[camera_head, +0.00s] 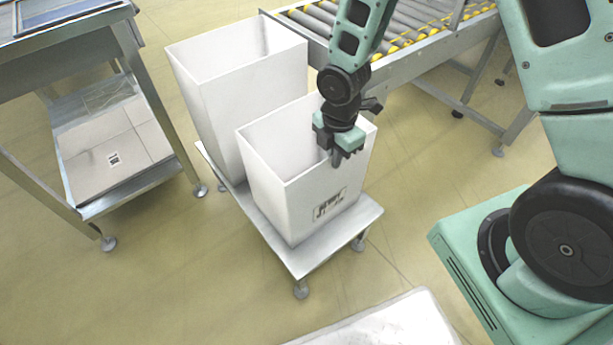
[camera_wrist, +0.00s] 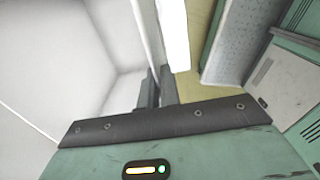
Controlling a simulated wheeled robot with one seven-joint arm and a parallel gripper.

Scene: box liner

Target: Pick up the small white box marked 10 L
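The small white box (camera_head: 279,192) is an open bin standing upright on a low grey stand, with a dark label (camera_head: 329,205) on its front that is too small to read. My gripper (camera_head: 343,156) is at the front rim of this box, pointing down. In the wrist view my gripper (camera_wrist: 157,90) has its two dark fingers close together, one on each side of the thin box wall, so it looks shut on that wall. The pale inside of the small white box (camera_wrist: 65,60) fills the left of the wrist view. The fingertips are partly hidden.
A taller white bin (camera_head: 210,105) stands right behind the small box on the stand (camera_head: 300,262). A roller conveyor (camera_head: 420,55) is behind. A metal table (camera_head: 75,45) with a carton (camera_head: 110,155) on its shelf stands left. A white surface (camera_head: 400,325) is in front.

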